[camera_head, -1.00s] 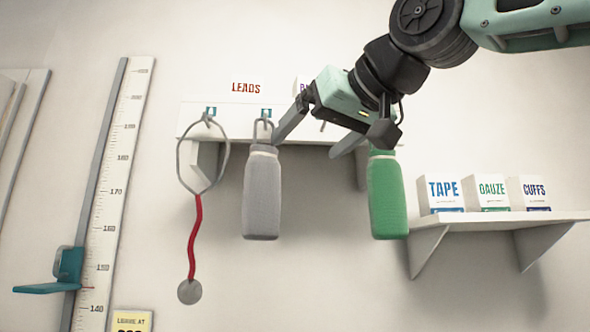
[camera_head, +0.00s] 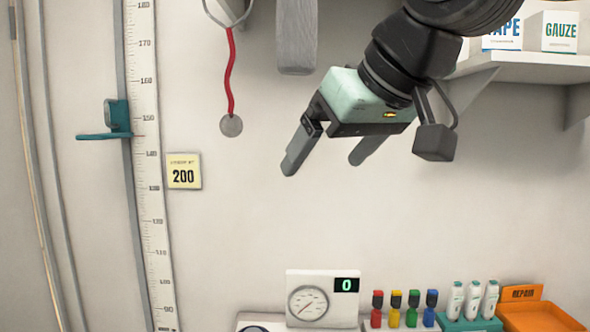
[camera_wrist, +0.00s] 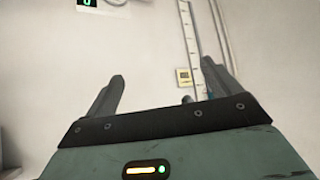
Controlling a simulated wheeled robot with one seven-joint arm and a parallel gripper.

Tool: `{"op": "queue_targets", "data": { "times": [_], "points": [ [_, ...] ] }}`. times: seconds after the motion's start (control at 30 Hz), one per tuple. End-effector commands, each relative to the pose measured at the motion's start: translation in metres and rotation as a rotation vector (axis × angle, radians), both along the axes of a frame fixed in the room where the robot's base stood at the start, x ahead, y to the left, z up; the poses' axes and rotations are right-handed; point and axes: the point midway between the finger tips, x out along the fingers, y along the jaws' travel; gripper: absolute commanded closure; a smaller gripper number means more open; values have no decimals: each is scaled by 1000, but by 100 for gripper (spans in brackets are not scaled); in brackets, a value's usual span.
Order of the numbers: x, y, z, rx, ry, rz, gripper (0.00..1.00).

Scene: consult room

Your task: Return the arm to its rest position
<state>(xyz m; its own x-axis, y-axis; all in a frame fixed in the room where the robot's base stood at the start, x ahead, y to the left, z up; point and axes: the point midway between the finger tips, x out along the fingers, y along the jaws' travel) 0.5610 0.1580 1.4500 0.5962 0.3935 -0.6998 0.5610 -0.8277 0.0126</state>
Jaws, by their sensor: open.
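My gripper (camera_head: 328,158) hangs at the upper middle of the head view, its two fingers spread and pointing down and to the left. Nothing is between the fingers. The arm comes in from the top right of the head view. In the picture, the gripper is below the grey hanging sleeve (camera_head: 296,40) and right of the stethoscope (camera_head: 231,80).
A height scale (camera_head: 150,160) with a teal slider (camera_head: 117,118) is on the left wall, beside a yellow "200" card (camera_head: 184,171). A shelf (camera_head: 530,67) with boxes is at upper right.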

Motion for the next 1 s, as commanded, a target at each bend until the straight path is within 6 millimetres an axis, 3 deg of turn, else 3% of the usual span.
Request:
{"op": "queue_targets", "data": {
  "times": [0.03, 0.2, 0.3, 0.43, 0.5, 0.63, 1.0],
  "points": [
    [-9, -1, -39, -43, 67, 11, 10],
    [-52, -19, -155, -176, 278, 46, 10],
    [-86, -38, -213, -253, 400, 62, 10],
    [-129, -65, -268, -336, 530, 77, 10],
    [-147, -78, -287, -369, 581, 81, 10],
    [-167, -92, -305, -404, 635, 88, 10],
    [-172, -96, -309, -411, 647, 89, 10]
  ]
}}
